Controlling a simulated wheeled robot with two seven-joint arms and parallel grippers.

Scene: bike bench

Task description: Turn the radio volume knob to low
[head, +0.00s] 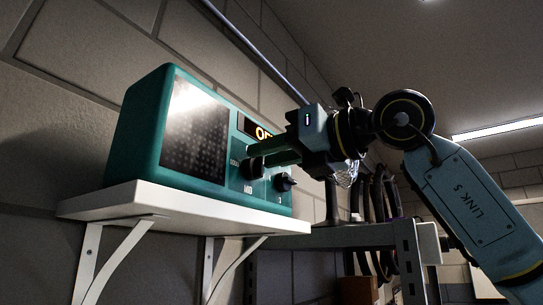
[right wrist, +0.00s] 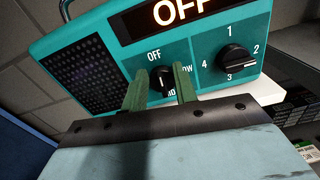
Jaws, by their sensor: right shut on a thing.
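A teal radio (head: 142,140) with a dark speaker grille sits on a white wall shelf. Its lit display (right wrist: 190,14) reads OFF. The black volume knob (right wrist: 161,82) has an OFF label above it and partly covered labels to its right and below. Its pointer seems to face up towards OFF. My right gripper (right wrist: 161,88) is shut on this knob, one green finger on each side. In the head view the right gripper (head: 262,154) reaches the radio front from the right, and its fingers partly cover the knob. My left gripper is in neither view.
A second black knob (right wrist: 236,60), marked with numbers 1 to 4, sits just right of the volume knob. The white shelf (head: 125,205) ends below the radio. A grey metal rack (head: 370,236) with dark hanging items stands on the right, behind my arm.

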